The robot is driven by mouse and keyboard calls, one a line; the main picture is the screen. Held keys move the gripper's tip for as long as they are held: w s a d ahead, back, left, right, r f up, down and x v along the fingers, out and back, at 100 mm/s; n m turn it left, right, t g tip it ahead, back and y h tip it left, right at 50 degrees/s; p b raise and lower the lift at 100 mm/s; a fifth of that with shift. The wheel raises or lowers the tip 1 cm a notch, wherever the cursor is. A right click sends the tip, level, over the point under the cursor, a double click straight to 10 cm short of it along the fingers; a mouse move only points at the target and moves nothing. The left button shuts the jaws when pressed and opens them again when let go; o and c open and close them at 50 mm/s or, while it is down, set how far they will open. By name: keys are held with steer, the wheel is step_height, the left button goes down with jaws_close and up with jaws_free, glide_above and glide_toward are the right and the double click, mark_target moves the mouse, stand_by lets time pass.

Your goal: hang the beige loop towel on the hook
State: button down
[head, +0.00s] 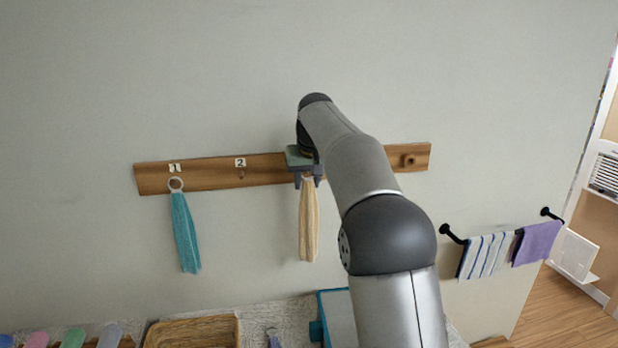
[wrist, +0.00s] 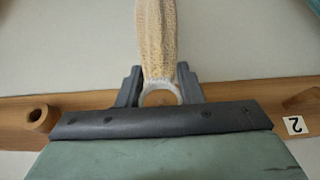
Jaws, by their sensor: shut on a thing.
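The beige loop towel (head: 309,220) hangs down in front of the wooden hook rail (head: 215,173). In the wrist view the towel (wrist: 157,40) has a pale loop (wrist: 160,88) at its end. My gripper (head: 306,181) is shut on the loop, with one finger on each side of it, in front of the rail and right of the label "2". The gripper also shows in the wrist view (wrist: 160,85). A wooden peg (head: 408,160) near the rail's right end is bare. Whether a peg lies behind the gripper or passes through the loop is hidden.
A teal towel (head: 185,232) hangs by its ring from the peg under label "1". A small peg (head: 240,175) under label "2" is bare. Striped (head: 486,255) and purple (head: 537,243) towels hang on a black bar at right. A wicker basket (head: 192,332) stands below.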

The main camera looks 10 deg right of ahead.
steer(key=shift+w+r+p, duration=0.1)
steer(key=shift+w+p, duration=0.8)
steer(key=shift+w, duration=0.15)
steer(key=shift+x, duration=0.85)
steer(key=shift+w, duration=0.25)
steer(key=c, duration=0.9)
jaws_free()
steer(key=v, duration=1.7)
steer(key=s+f+g+b, duration=0.2)
steer(key=s+f, duration=1.5)
steer(key=s, duration=0.3)
steer(key=s+f+g+b, duration=0.2)
steer(key=s+f+b, duration=0.1)
steer(key=s+f, duration=1.5)
steer(key=s, duration=0.2)
steer(key=shift+s+f, duration=0.35)
